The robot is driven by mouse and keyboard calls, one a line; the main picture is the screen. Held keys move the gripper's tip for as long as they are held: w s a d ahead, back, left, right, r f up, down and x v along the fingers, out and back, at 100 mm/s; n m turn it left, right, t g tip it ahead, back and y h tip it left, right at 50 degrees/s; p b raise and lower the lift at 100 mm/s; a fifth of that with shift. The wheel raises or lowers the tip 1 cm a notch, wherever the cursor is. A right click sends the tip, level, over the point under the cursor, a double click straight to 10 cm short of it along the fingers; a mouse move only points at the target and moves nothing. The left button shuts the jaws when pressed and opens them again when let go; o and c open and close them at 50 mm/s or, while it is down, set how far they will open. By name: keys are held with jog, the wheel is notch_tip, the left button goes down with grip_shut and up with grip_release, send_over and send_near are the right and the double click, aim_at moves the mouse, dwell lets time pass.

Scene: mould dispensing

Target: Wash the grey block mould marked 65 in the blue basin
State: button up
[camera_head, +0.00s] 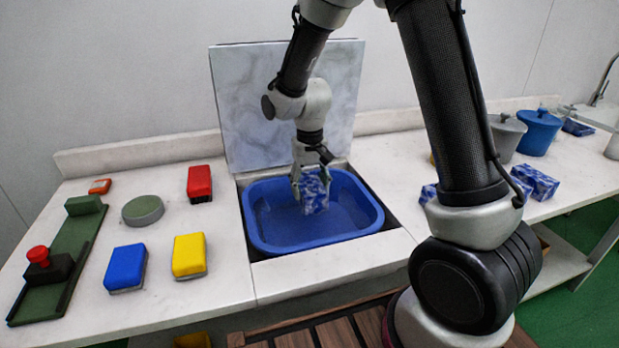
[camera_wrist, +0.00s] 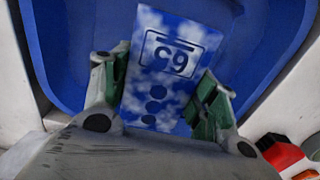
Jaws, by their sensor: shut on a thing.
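The mould marked 65 (camera_wrist: 172,62) is a block with a blue-and-white mottled face, not plain grey. Its number appears upside down in the wrist view, with several dark round spots below it. My gripper (camera_wrist: 160,85) is shut on the block, one green-padded finger on each side. In the head view, the block (camera_head: 317,192) hangs from my gripper (camera_head: 311,172) inside the blue basin (camera_head: 262,238). The basin is sunk in the counter. I cannot tell whether the block touches the basin's bottom or any water.
Red (camera_head: 199,183), yellow (camera_head: 189,256) and blue (camera_head: 126,267) blocks, a round green-topped pad (camera_head: 143,209) and a green tray (camera_head: 48,291) lie left of the basin. A marbled panel (camera_head: 235,100) stands behind it. Blue-mottled blocks (camera_head: 536,181) and lidded pots (camera_head: 539,131) stand right.

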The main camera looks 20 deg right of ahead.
aim_at(310, 183)
jog(key=shift+f, duration=6.4)
jog(key=shift+r, duration=8.05)
